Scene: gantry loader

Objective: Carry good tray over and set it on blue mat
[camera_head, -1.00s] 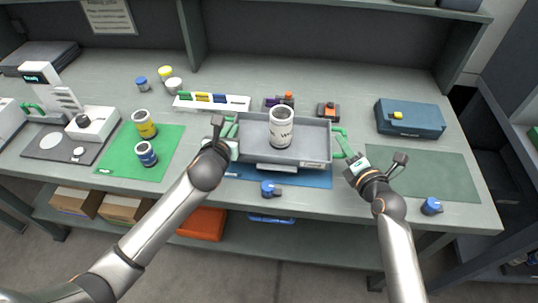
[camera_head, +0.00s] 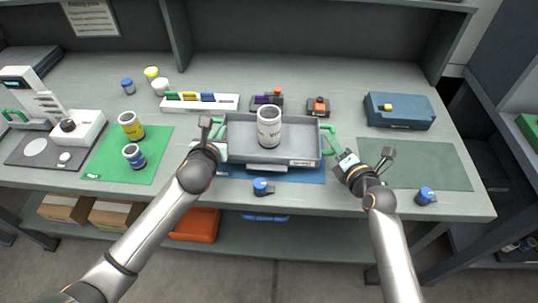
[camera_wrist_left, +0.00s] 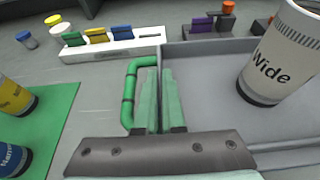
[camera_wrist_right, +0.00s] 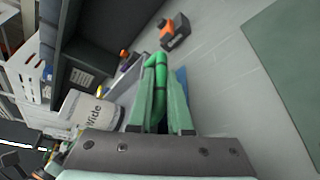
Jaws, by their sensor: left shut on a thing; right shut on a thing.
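The grey tray (camera_head: 240,152) with green handles is over the blue mat (camera_head: 305,176); I cannot tell whether it touches the mat. A white can (camera_head: 268,128) labelled "Wide" stands upright in the tray and also shows in the left wrist view (camera_wrist_left: 275,60). My right gripper (camera_head: 338,155) is shut on the right green handle (camera_wrist_right: 160,75). Most of the blue mat is hidden under the tray.
A green mat (camera_head: 105,165) with yellow and blue cans lies left. A dark green mat (camera_head: 420,165) is bare at right. A white rack (camera_head: 200,103) and small orange-topped blocks (camera_head: 318,107) stand behind the tray. A blue-topped object (camera_head: 262,187) lies in front.

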